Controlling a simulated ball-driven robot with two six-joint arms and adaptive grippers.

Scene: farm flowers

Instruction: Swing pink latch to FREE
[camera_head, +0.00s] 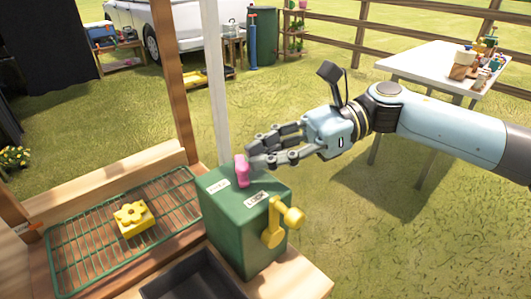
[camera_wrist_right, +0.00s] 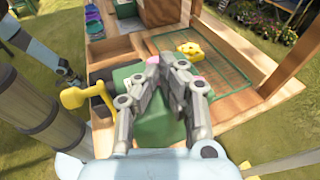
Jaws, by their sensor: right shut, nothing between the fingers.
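The pink latch (camera_head: 242,171) stands up on top of a green box (camera_head: 236,222), between two white labels. The nearer label (camera_head: 257,199) seems to read LOCK; the farther label (camera_head: 217,185) is too small to read surely. My right gripper (camera_head: 252,152) is shut and empty, its fingertips right at the upper back side of the latch; I cannot tell if they touch. In the right wrist view the closed fingers (camera_wrist_right: 167,62) cover most of the green box, and only bits of pink (camera_wrist_right: 153,60) show at the tips.
A yellow crank (camera_head: 272,225) sticks out of the box's right side. A green wire rack (camera_head: 75,262) with a yellow flower-shaped piece (camera_head: 134,218) lies left of the box. A dark tray (camera_head: 195,278) is in front. A white table (camera_head: 428,68) stands at the back right.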

